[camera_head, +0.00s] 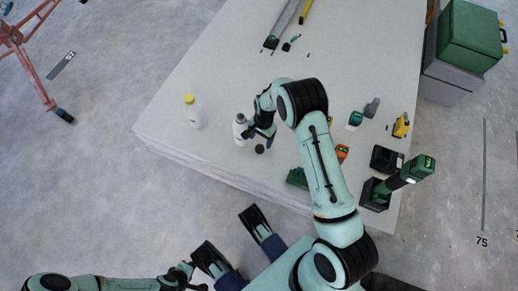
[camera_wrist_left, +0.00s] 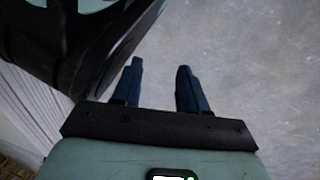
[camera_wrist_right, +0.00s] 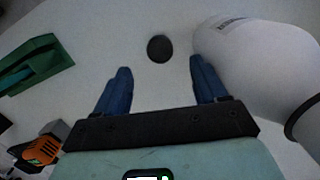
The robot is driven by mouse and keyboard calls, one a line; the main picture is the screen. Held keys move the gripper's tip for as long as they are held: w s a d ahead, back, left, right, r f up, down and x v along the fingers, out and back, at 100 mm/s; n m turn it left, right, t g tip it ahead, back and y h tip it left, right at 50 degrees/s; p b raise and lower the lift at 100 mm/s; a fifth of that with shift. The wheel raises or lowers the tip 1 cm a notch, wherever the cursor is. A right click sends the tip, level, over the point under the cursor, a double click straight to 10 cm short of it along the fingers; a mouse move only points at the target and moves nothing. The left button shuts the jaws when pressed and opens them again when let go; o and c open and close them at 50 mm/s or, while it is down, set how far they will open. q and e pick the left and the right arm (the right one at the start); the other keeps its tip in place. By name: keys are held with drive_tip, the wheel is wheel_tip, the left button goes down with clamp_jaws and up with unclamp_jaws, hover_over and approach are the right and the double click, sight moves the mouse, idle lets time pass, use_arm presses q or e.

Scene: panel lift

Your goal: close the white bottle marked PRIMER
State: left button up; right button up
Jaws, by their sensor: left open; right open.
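A white bottle (camera_head: 240,129) with a dark-rimmed top stands on the panel stack beside my right gripper. It is large at the right in the right wrist view (camera_wrist_right: 255,62), with print too small to read. A round black cap (camera_head: 260,149) lies on the panel near it; it also shows in the right wrist view (camera_wrist_right: 160,48), ahead of the fingers. My right gripper (camera_head: 264,132) is open and empty, with one finger (camera_wrist_right: 160,88) side close to the bottle; contact is unclear. My left gripper (camera_wrist_left: 160,85) is open and empty above the floor, off the panel.
A white bottle with a yellow cap (camera_head: 194,112) stands to the left on the panel stack (camera_head: 185,70). Several tools, including a green drill (camera_head: 418,168), lie at the right. The panel's upper left is clear.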

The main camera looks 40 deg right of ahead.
sight(260, 148)
use_arm(q)
drive_tip(key=shift+s+f, duration=0.2)
drive_tip(key=shift+s, duration=0.15)
use_arm(e)
drive_tip(key=shift+f, duration=0.5)
drive_tip(key=shift+s+a+f+b, duration=0.1)
drive_tip(key=shift+f+b, duration=0.2)
drive_tip(key=shift+f, duration=0.6)
drive_tip(key=shift+w+a+f+b, duration=0.15)
drive_tip(key=shift+f+b, duration=0.1)
drive_tip(key=shift+f, duration=0.65)
drive_tip(key=shift+s+a+f+b, duration=0.15)
drive_tip(key=shift+f+b, duration=0.15)
drive_tip(key=shift+f, duration=0.6)
use_arm(q)
drive_tip(key=s, duration=0.1)
drive_tip(key=s+f+g, duration=0.1)
drive_tip(key=s+f, duration=0.1)
drive_tip(key=shift+a, duration=0.25)
use_arm(e)
drive_tip(key=c, duration=1.1)
